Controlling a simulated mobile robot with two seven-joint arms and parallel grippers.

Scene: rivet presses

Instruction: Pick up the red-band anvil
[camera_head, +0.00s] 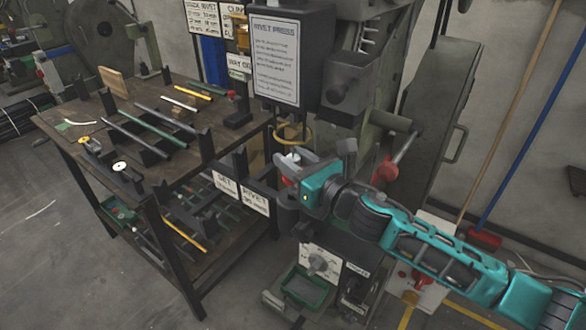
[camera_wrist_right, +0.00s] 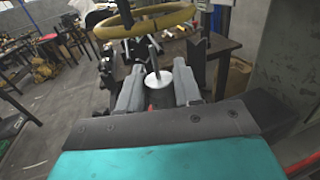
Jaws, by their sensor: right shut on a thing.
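The red-band anvil (camera_head: 290,158) has a pale round top and a bit of red below it. It stands at the press, under the yellow ring. In the right wrist view its white disc with a thin pin (camera_wrist_right: 158,80) shows between the two grey fingers. My right gripper (camera_head: 283,169) reaches in from the right and is shut on it; the fingers also show in the right wrist view (camera_wrist_right: 158,92). The fingers hide most of the anvil's body, so I cannot tell whether it still touches its seat. My left gripper is not in view.
The rivet press (camera_head: 287,60) with its yellow ring (camera_head: 293,134) is close above my right gripper. A dark table (camera_head: 70,125) at left holds rods, a yellow-topped piece (camera_head: 84,140) and a white-topped piece (camera_head: 119,166). A red-knobbed lever (camera_head: 387,170) is close to my right arm.

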